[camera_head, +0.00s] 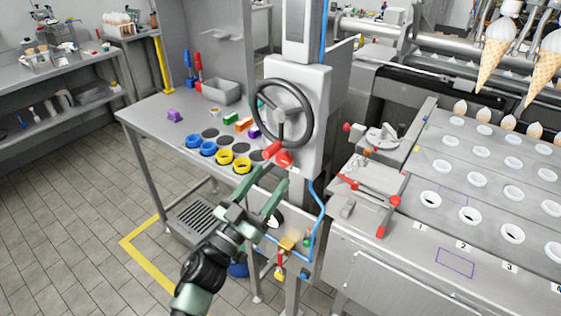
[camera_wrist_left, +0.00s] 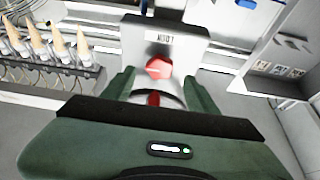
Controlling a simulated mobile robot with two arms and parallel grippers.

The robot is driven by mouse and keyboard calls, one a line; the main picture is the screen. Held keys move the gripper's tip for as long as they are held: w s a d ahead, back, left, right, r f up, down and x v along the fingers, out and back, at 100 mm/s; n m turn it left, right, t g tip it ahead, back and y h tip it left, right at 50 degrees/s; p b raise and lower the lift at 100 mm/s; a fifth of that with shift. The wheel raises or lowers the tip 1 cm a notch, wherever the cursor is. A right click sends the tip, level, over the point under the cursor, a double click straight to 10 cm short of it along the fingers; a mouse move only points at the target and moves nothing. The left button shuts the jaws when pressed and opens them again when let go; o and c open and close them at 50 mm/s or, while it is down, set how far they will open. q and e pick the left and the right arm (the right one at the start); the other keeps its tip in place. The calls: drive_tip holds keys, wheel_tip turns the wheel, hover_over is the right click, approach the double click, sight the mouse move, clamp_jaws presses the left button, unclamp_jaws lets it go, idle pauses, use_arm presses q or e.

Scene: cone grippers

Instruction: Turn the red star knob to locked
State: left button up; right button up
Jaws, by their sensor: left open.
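The red star knob (camera_head: 285,158) is on the front of the light grey column, just below the black handwheel (camera_head: 309,118). In the left wrist view the knob (camera_wrist_left: 158,67) is a red lobed shape on a grey panel, under a small label too unclear to read. My left gripper (camera_head: 264,187) is open and empty, in front of and below the knob in the head view. In the wrist view its green fingers (camera_wrist_left: 157,84) spread to either side, with the knob ahead between them, apart from both. My right gripper is not in view.
The handwheel's red handle (camera_head: 272,150) sits close beside the knob. Blue and yellow rings (camera_head: 225,157) lie on the steel table at left. A blue hose (camera_head: 320,205) hangs right of the column. A conveyor with white cone holders (camera_head: 430,199) stands at right.

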sight(282, 162)
use_arm(q)
drive_tip(key=x, duration=0.5)
drive_tip(key=shift+w+p, duration=0.1)
drive_tip(key=shift+p, duration=0.25)
clamp_jaws()
